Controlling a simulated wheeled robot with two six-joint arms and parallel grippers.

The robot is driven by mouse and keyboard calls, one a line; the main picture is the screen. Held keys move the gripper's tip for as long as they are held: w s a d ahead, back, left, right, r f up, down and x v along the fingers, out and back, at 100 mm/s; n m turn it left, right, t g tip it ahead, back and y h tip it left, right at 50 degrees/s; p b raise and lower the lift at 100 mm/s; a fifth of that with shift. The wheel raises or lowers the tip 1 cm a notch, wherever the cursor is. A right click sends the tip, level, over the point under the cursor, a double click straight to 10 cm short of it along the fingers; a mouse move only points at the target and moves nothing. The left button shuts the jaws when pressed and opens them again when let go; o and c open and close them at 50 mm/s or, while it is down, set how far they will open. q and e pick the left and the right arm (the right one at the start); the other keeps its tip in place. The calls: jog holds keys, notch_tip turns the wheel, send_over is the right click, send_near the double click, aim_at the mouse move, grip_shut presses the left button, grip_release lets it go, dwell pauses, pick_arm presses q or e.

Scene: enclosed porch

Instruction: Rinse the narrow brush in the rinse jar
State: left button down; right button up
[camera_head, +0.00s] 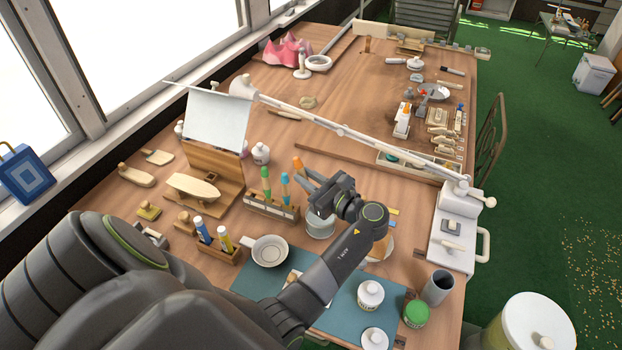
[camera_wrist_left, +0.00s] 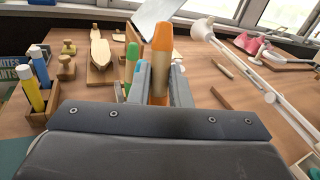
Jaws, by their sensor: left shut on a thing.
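My left gripper (camera_head: 308,182) is shut on an upright brush with an orange end (camera_wrist_left: 161,62) and a tan handle. A wooden rack (camera_head: 262,207) just left of the gripper holds a green-topped brush (camera_head: 265,173) and a blue-topped one (camera_head: 285,180). I cannot tell whether the held brush is clear of the rack. A pale round jar (camera_head: 320,229), which looks like the rinse jar, stands below the gripper, partly covered by it. My right gripper is out of view.
A small pan (camera_head: 270,251) and a block of glue-like tubes (camera_head: 222,257) are at the front. A white lamp arm (camera_head: 350,133) crosses behind the gripper. A tilted panel stand (camera_head: 214,122) is at the left. A white jar (camera_head: 370,294) stands on the blue mat.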

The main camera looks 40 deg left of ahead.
pick_arm(q)
jog(key=shift+w+d+f+b, duration=0.1)
jog(key=shift+d+f+b, duration=0.35)
jog(key=shift+f, duration=0.6)
jog(key=shift+w+d+f+b, duration=0.1)
jog(key=shift+d+f+b, duration=0.1)
jog(key=shift+f+b, duration=0.65)
jog(key=shift+w+d+f+b, duration=0.1)
jog(key=shift+d+f+b, duration=0.25)
jog(key=shift+f, duration=0.85)
